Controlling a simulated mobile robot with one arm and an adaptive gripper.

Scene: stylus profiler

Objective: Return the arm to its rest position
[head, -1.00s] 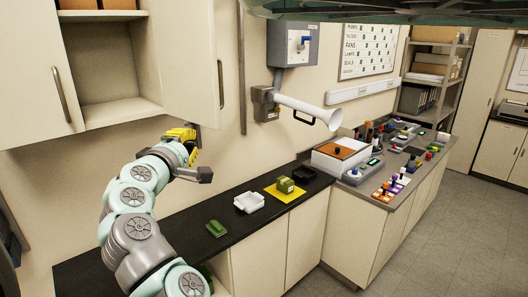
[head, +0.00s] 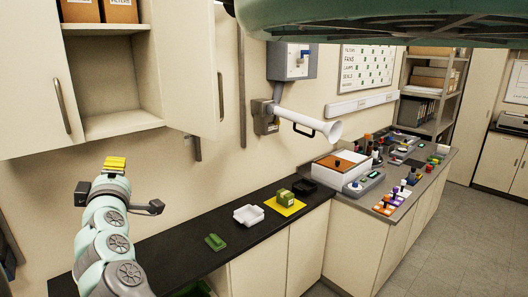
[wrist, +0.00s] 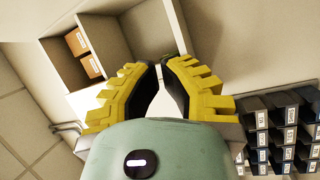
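My arm (head: 112,245) stands raised at the left of the head view, bent upward in front of the wall below the open wall cabinet. My gripper (head: 115,160) has yellow ridged fingers and is clear of the counter. In the wrist view my gripper (wrist: 157,65) points toward the cabinet, with a gap between its dark pads that narrows at the tips.
The open cabinet door (head: 190,70) is right of my gripper. The black counter (head: 180,249) holds a green item (head: 215,242), a white tray (head: 248,215) and a green block (head: 286,197) on a yellow mat. A white funnel (head: 310,123) juts from the wall.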

